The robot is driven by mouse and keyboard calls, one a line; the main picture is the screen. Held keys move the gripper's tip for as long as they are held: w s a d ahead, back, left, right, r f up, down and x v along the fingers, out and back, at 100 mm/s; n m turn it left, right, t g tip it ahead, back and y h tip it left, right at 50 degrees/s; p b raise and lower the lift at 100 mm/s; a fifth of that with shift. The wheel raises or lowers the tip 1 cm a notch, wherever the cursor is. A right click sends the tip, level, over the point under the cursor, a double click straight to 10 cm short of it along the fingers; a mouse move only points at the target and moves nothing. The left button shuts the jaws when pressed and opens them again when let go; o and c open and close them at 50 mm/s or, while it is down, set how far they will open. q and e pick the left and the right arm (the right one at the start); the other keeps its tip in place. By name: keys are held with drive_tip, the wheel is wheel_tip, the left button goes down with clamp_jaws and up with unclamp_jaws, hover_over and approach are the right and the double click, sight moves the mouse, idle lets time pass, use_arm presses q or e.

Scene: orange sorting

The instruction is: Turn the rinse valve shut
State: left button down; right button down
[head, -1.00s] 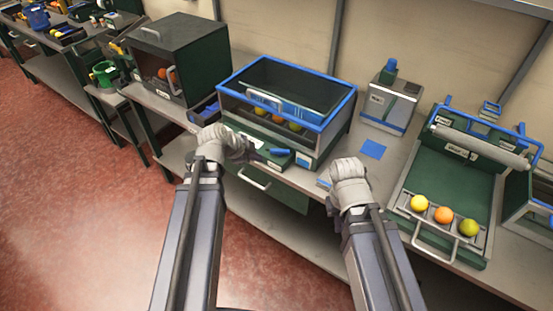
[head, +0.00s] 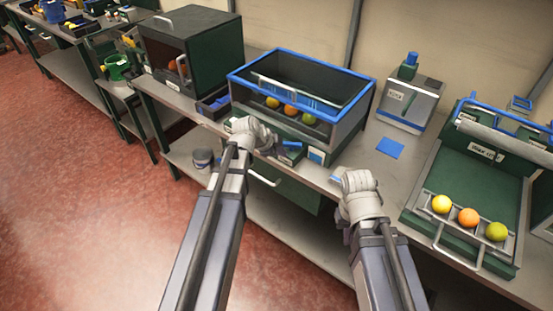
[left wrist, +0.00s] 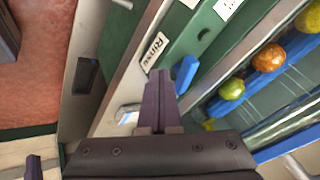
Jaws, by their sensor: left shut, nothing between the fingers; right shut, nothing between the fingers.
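The rinse valve's blue handle (left wrist: 186,74) sits on a green panel beside a white "Rinse" label (left wrist: 154,50) in the left wrist view. The handle lies roughly along the panel's length. In the head view the handle (head: 292,144) shows small at the front of the blue-rimmed washing box (head: 345,112). My left gripper (head: 271,146) is shut and empty, close beside the handle; its dark fingers (left wrist: 160,78) point at the panel just left of the handle. Whether they touch it I cannot tell. My right gripper (head: 350,178) is shut and empty, over the table's front edge.
Fruits (head: 291,109) show inside the box. A dark green cabinet (head: 205,45) stands to the left. A dispenser (head: 408,100) and a blue square (head: 390,147) are to the right. Beyond them is a green tray (head: 470,175) with three fruits at its front.

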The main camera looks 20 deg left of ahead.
sight(286, 147)
use_arm(q)
drive_tip(key=shift+w+a+r, duration=0.1)
drive_tip(key=shift+w+a, duration=0.05)
drive_tip(key=shift+w, duration=0.4)
drive_tip(key=shift+w+a+r, duration=0.1)
drive_tip(key=shift+w, duration=0.45)
drive_tip(key=shift+w+a+m+h, duration=0.25)
drive_tip(key=shift+w+m+h, duration=0.05)
drive_tip(key=shift+w+m, duration=0.3)
drive_tip(key=shift+w+a+m+g+h, duration=0.15)
drive_tip(key=shift+m+g+h, duration=0.15)
drive_tip(key=shift+m, duration=0.2)
drive_tip(key=shift+w+a+m+g+h, duration=0.1)
drive_tip(key=shift+w+m+g+h, duration=0.15)
drive_tip(key=shift+m, duration=0.25)
